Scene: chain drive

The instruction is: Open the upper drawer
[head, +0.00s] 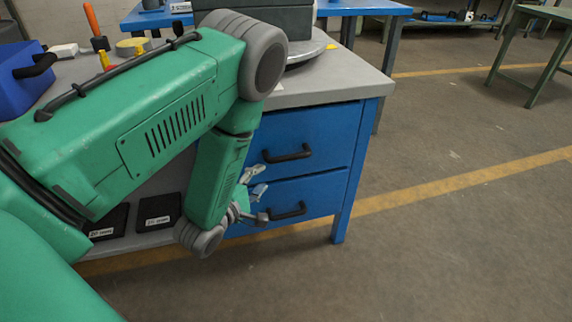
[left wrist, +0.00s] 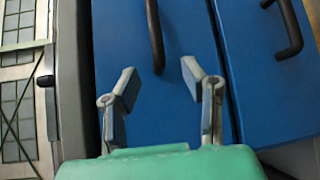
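The blue upper drawer (head: 318,130) of the workbench appears shut, with a dark bar handle (head: 290,154) on its front. My left gripper (head: 257,181) is in front of the drawer fronts, beside the near end of the handles. Its fingers are open and empty. In the left wrist view the left gripper (left wrist: 159,80) has its two fingertips apart, and the end of the upper drawer's handle (left wrist: 156,40) shows between and beyond them. I cannot tell how far the fingers are from the handle. My right gripper is not in view.
The lower drawer (head: 325,190) has its own dark handle (head: 288,212) close below the gripper. The grey benchtop (head: 335,82) overhangs the drawers. Black labelled trays (head: 158,212) sit left of my forearm.

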